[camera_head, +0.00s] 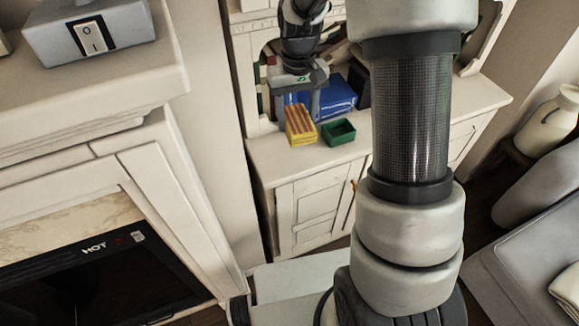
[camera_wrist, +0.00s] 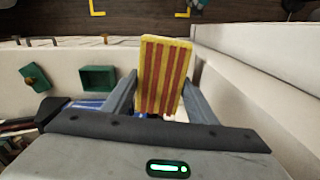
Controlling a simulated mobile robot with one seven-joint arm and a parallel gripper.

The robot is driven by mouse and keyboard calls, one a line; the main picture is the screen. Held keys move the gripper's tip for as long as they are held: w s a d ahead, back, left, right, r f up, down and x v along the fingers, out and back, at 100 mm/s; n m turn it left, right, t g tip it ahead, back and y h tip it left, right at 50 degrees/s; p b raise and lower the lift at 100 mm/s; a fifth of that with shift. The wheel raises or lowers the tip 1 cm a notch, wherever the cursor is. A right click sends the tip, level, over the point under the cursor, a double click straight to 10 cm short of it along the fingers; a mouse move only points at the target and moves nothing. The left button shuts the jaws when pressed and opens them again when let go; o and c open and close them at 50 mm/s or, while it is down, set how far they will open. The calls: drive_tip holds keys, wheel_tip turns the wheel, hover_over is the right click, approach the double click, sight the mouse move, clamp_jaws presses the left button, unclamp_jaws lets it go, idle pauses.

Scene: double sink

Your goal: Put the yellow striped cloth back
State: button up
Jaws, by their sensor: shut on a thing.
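The yellow striped cloth (camera_head: 300,126), yellow with red-brown stripes, looks like a stiff flat block. It also shows in the wrist view (camera_wrist: 163,72), between the two grey fingers. My gripper (camera_head: 301,104) is shut on it, above the top of the white cabinet. My gripper also shows in the wrist view (camera_wrist: 159,88), with one finger on each side of the cloth. I cannot tell in the head view whether the cloth's lower edge touches the cabinet top.
A small open green box (camera_head: 340,132) stands on the cabinet top (camera_head: 270,155), just right of the cloth. A blue object (camera_head: 335,96) is behind it. Items fill the niche at the back. A white wall (camera_wrist: 245,70) runs close on the right in the wrist view.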

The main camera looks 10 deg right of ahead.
drive_tip(key=n+b, duration=0.1)
drive_tip(key=b, duration=1)
hover_over(291, 154)
drive_tip(key=s, duration=0.1)
wheel_tip(291, 154, down, 7)
drive_tip(key=f+b, duration=0.1)
drive_tip(key=f, duration=0.2)
drive_tip(key=f+b, duration=0.2)
drive_tip(key=f, duration=0.2)
drive_tip(key=w+f+b, duration=0.1)
drive_tip(key=f, duration=0.2)
drive_tip(key=shift+f+b, duration=0.2)
drive_tip(key=shift+b, duration=0.1)
drive_tip(key=shift+f, duration=0.1)
drive_tip(key=shift+f, duration=0.15)
drive_tip(key=o, duration=1)
